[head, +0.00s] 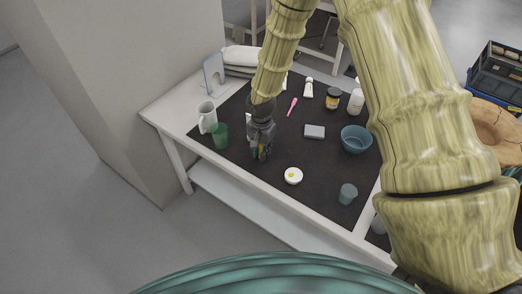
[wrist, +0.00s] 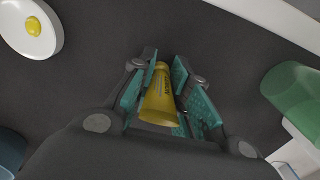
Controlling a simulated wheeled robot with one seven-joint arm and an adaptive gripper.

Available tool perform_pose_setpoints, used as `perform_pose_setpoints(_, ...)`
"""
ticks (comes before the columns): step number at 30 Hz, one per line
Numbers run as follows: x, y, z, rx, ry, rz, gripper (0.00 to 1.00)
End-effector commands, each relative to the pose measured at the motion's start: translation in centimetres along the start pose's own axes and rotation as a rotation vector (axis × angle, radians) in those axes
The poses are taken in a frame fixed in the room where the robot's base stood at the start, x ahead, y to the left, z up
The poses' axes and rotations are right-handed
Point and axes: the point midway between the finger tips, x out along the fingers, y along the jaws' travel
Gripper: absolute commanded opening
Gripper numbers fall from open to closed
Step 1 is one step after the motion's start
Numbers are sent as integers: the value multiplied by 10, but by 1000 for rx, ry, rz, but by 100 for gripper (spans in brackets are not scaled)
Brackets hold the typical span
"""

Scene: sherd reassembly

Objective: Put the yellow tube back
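The yellow tube (wrist: 159,98) with dark lettering is between the two teal-padded fingers of my gripper (wrist: 165,66) in the wrist view. Its wider end points towards the wrist camera. The left pad lies close along it, and a narrow gap seems to show on the right. I cannot tell whether the fingers press on it. In the head view my gripper (head: 261,154) is low over the dark mat, with only small yellow specks of the tube showing between the fingers. Whether the tube touches the mat is hidden.
A green cup (head: 220,136) and a white mug (head: 207,117) stand close left of my gripper. A white dish with a yellow centre (head: 293,176) lies right and nearer. Front-middle mat is clear.

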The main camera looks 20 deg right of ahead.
Motion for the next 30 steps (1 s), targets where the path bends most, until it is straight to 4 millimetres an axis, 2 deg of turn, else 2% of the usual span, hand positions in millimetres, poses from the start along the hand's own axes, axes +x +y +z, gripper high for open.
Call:
perform_pose_setpoints(1, 0, 0, 0, 0, 0, 0, 25)
perform_pose_setpoints(3, 0, 0, 0, 0, 0, 0, 38)
perform_pose_setpoints(4, 0, 0, 0, 0, 0, 0, 39)
perform_pose_setpoints(17, -6, 0, 0, 0, 1, -1, 39)
perform_pose_setpoints(30, -58, 0, 0, 2, 1, -1, 39)
